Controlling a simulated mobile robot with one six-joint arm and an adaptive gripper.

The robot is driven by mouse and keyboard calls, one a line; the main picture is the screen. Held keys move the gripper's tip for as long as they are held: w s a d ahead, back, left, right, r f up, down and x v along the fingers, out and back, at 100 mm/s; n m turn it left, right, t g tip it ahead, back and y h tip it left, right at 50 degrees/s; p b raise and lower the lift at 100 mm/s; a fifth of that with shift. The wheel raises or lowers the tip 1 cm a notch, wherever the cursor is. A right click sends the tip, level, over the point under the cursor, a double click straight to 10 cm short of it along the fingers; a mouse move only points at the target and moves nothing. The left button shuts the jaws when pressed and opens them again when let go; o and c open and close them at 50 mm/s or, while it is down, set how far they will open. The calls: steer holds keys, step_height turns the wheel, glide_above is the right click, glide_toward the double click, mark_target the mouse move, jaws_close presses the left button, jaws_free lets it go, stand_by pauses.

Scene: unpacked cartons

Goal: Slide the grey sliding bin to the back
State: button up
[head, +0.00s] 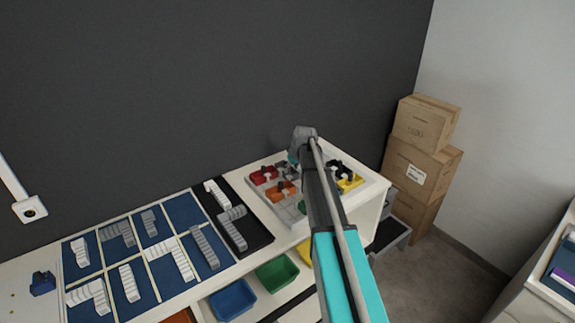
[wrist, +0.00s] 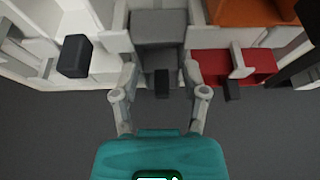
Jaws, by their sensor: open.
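The grey sliding bin (wrist: 158,32) is at the upper middle of the wrist view, with a dark handle (wrist: 162,85) at its near end. My gripper (wrist: 160,72) is open, with one finger on each side of the bin's handle end. Gaps show between the fingers and the handle, so they do not grip it. In the head view, my gripper (head: 294,156) is at the back of the white puzzle tray (head: 288,216). My arm and gripper hide much of the grey bin there.
A red bin (wrist: 235,65) and an orange bin (wrist: 252,12) lie right of the grey bin; a white bin (wrist: 105,62) lies left. Yellow (head: 350,182) and black pieces are right of my arm. A blue board (head: 133,243) and black tray (head: 236,222) are left. Cartons (head: 420,160) stand right.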

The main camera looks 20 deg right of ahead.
steer(key=s, duration=0.2)
steer(key=s+d, duration=0.1)
steer(key=s, duration=0.2)
steer(key=s+d, duration=0.1)
steer(key=s, duration=0.2)
steer(key=shift+s+d, duration=0.1)
steer(key=shift+s, duration=0.15)
steer(key=shift+s+d+r+p, duration=0.1)
steer(key=shift+r+p, duration=0.4)
steer(key=p+v, duration=1.2)
steer(key=v, duration=0.1)
steer(key=s+a+f+m+g+b, duration=0.1)
steer(key=s+a+f+b, duration=0.2)
steer(key=s+a, duration=0.3)
steer(key=s+a+f+m+g+b, duration=0.1)
steer(key=s+a+f+b, duration=0.3)
steer(key=a, duration=0.6)
steer(key=shift+s+f+g, duration=0.5)
steer(key=shift+s+f, duration=0.4)
steer(key=s+a+m+g+h, duration=0.1)
steer(key=s+a, duration=0.5)
steer(key=s, duration=0.2)
